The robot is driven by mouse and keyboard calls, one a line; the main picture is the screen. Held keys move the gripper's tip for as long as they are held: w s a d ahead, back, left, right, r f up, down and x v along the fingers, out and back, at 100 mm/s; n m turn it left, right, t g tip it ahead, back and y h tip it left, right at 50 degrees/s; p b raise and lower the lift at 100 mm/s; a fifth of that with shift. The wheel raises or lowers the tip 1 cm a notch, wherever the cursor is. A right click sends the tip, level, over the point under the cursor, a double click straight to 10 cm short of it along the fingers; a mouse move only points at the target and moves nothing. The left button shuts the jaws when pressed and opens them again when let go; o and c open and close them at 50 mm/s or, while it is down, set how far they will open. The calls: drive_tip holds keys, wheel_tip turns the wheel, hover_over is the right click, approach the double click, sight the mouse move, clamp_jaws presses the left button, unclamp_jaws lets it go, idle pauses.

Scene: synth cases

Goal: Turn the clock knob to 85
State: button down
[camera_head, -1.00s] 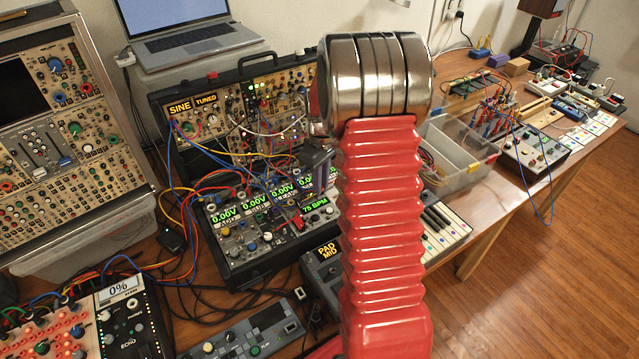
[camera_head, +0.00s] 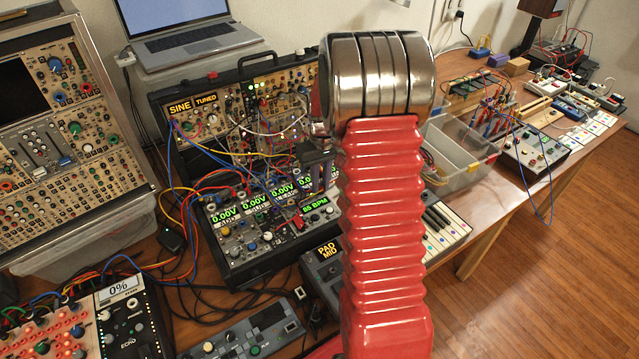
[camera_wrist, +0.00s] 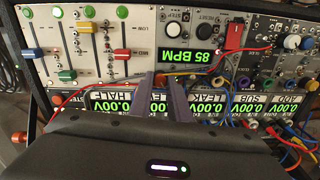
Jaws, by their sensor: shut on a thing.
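The clock display (camera_head: 314,206) on the synth case reads 85 BPM in green; the wrist view shows it upside down (camera_wrist: 193,56). My gripper (camera_wrist: 162,78) has its two dark fingers close together just beside that display. They are shut on the clock knob, which is mostly hidden between the fingertips. In the head view my gripper (camera_head: 320,182) is partly behind my red arm, above the lower synth case, and the knob cannot be made out.
Patch cables (camera_head: 205,190) loop over the case left of my gripper. A clear bin (camera_head: 455,165) and keyboard (camera_head: 440,228) stand to the right.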

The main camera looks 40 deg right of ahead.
sight(322, 187)
drive_tip(key=shift+m, duration=0.3)
drive_tip(key=c, duration=1.7)
unclamp_jaws()
drive_tip(key=shift+o, duration=0.2)
wheel_tip(322, 187, up, 14)
drive_tip(key=shift+d+f, duration=0.15)
drive_tip(key=shift+d, duration=0.05)
